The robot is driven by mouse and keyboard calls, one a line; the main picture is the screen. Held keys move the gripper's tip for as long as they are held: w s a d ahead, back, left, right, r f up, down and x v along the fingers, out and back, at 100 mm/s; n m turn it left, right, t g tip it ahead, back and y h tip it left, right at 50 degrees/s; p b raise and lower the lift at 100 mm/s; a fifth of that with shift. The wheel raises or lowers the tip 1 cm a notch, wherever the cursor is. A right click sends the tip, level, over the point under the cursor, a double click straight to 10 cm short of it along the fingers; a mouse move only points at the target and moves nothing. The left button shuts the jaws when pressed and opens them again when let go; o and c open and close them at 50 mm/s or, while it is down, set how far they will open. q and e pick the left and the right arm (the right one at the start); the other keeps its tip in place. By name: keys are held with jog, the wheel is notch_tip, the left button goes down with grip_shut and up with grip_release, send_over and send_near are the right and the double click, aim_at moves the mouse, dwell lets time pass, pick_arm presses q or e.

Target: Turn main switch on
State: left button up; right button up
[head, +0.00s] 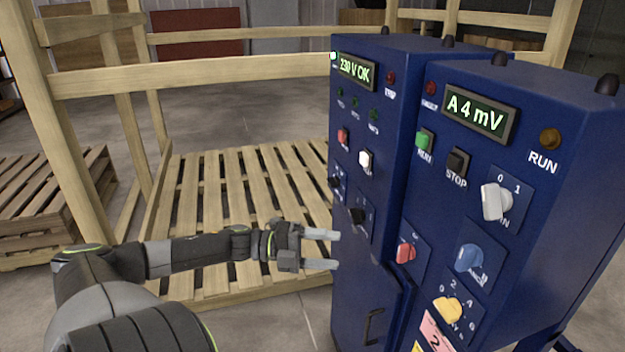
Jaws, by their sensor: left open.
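A white rotary switch (492,203) sits on the front of the right blue cabinet (562,210), on a plate marked 0 and 1. The label under it is partly hidden and ends in "IN". Its exact setting is hard to tell. My left gripper (327,250) is open and empty, its two fingers pointing right. In the picture it is at the left edge of the left blue cabinet (350,290), well left of and below the white switch. My right gripper is not in view.
The right cabinet also has a display (476,117) reading "A 4 mV", a STOP button (458,161), a blue knob (468,258), a red knob (405,252) and a yellow knob (447,309). The left cabinet's display (356,69) reads "230 V OK". A wooden crate frame (190,75) stands behind.

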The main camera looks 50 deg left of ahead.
pick_arm(q)
jog(key=shift+v, duration=1.4)
